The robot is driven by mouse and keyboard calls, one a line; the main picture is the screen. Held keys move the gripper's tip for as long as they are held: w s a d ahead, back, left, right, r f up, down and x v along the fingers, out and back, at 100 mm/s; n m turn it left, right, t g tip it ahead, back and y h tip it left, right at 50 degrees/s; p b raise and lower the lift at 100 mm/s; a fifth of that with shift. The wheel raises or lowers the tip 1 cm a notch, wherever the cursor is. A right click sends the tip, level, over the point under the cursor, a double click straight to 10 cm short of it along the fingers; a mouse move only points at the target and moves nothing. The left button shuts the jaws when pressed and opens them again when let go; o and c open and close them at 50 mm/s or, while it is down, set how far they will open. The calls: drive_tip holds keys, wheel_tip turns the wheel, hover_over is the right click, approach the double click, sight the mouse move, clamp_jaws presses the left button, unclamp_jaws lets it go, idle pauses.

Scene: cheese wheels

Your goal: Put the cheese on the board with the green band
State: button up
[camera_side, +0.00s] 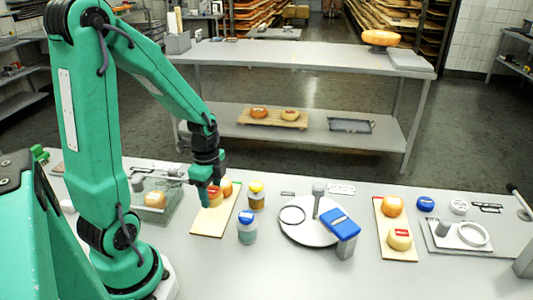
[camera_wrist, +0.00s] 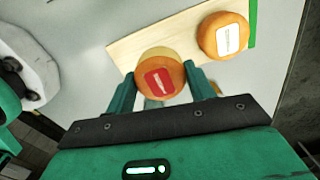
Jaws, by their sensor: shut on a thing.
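My gripper (camera_side: 207,187) is shut on an orange cheese wheel with a red label (camera_side: 215,197), over the left wooden board (camera_side: 211,223). In the wrist view, the fingers (camera_wrist: 161,90) stand on both sides of this cheese wheel (camera_wrist: 159,76). A paler yellow edge shows behind it; I cannot tell whether it is another cheese. The wooden board (camera_wrist: 130,47) has a green band (camera_wrist: 253,22) at one end. A second orange cheese with a white label (camera_wrist: 222,35) lies near that band. Whether the held cheese touches the board is unclear.
Jars with yellow (camera_side: 256,196) and blue (camera_side: 246,228) lids stand right of the left board. A round scale-like plate (camera_side: 305,233) with a blue-topped item (camera_side: 341,224) is mid-table. Another board (camera_side: 385,240) at right bears two cheeses. A glassy container (camera_side: 150,212) stands left.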

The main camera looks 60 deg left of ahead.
sight(212, 201)
drive_tip(key=shift+f, duration=0.15)
drive_tip(key=shift+f, duration=1.9)
drive_tip(key=shift+f, duration=0.1)
drive_tip(key=o, duration=1.1)
drive_tip(key=shift+r, duration=6.15)
